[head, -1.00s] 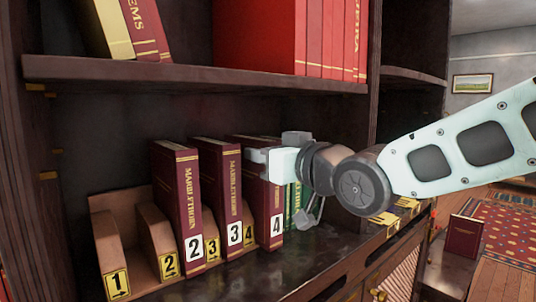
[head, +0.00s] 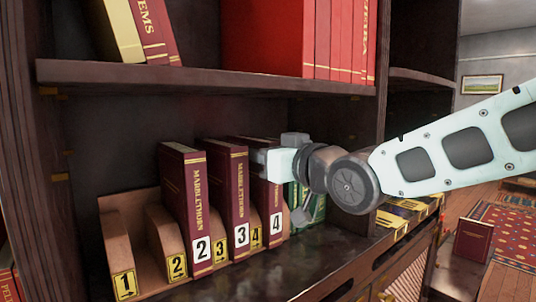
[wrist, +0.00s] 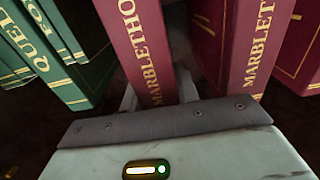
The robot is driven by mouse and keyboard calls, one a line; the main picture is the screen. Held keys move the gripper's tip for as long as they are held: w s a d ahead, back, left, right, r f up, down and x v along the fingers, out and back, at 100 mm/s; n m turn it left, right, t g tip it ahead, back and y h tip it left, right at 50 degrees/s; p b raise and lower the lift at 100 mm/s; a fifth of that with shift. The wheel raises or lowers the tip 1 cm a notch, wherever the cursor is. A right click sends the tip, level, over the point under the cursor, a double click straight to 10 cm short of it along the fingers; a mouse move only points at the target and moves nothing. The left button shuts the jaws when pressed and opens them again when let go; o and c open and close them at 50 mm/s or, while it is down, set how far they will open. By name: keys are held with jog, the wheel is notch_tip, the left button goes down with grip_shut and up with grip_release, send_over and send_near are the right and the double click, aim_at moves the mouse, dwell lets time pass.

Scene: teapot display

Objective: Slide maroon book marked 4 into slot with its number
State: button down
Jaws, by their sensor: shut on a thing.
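The maroon book marked 4 (head: 273,208) stands upright at the right end of the rack, beside the divider labelled 4 (head: 256,238). My gripper (head: 277,162) is shut on its upper part. The wrist view shows the held book's spine (wrist: 145,45) between my fingers. The wooden rack (head: 113,225) stands on the shelf, with yellow labels on its dividers. Maroon book 2 (head: 184,205) stands just right of divider 2, and maroon book 3 (head: 226,195) just right of divider 3. The held book's base and its exact seating are partly hidden.
A shelf board (head: 200,77) with red books runs overhead. An upright panel (head: 375,115) is behind my arm. The shelf's front (head: 300,262) is clear.

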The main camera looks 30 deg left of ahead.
jog(key=shift+a+r, duration=0.15)
jog(key=c, duration=1)
grip_release()
jog(key=shift+o, duration=0.2)
jog(key=b+v, duration=0.4)
jog(key=v, duration=1.3)
jog(key=shift+s, duration=0.1)
